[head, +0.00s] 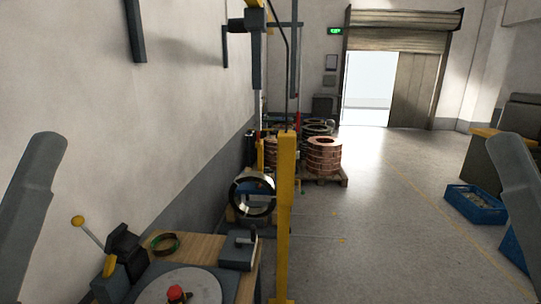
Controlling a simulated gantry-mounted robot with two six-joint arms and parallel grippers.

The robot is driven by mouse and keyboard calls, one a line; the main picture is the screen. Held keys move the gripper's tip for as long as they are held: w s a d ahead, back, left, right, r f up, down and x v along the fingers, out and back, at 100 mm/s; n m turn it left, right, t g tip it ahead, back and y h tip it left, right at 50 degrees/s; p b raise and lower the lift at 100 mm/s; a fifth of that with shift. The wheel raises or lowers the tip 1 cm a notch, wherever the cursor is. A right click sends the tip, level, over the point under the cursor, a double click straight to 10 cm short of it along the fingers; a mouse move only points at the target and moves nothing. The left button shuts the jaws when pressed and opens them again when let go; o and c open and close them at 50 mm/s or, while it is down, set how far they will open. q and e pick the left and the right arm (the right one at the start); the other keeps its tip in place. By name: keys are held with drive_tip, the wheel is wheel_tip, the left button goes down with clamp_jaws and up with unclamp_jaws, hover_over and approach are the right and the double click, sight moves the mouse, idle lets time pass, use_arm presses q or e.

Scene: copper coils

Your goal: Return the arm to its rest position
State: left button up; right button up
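In the head view a grey link of my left arm (30,215) stands at the left edge. A grey link of my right arm (522,200) stands at the right edge. Both run out of the picture, and neither gripper is in view. Copper coils (323,156) are stacked on a wooden pallet further back. A dark ring-shaped coil (252,197) stands upright behind the workbench.
A wooden workbench (245,285) at the lower left holds a grey disc (180,288) with a red knob, a small ring (164,243) and a lever. A yellow post (285,215) rises beside it. A blue crate (475,204) is on the right floor. The middle floor is clear.

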use_arm(q)
wheel_tip(320, 180, up, 26)
drive_tip(key=p, duration=2.2)
use_arm(e)
wheel_tip(320, 180, up, 26)
use_arm(q)
wheel_tip(320, 180, down, 44)
drive_tip(key=b, duration=4.4)
use_arm(e)
wheel_tip(320, 180, down, 44)
use_arm(q)
drive_tip(key=shift+a+f+y, duration=0.15)
drive_tip(key=shift+y, duration=0.15)
use_arm(e)
drive_tip(key=shift+w+a+f, duration=0.1)
drive_tip(key=shift+f, duration=0.05)
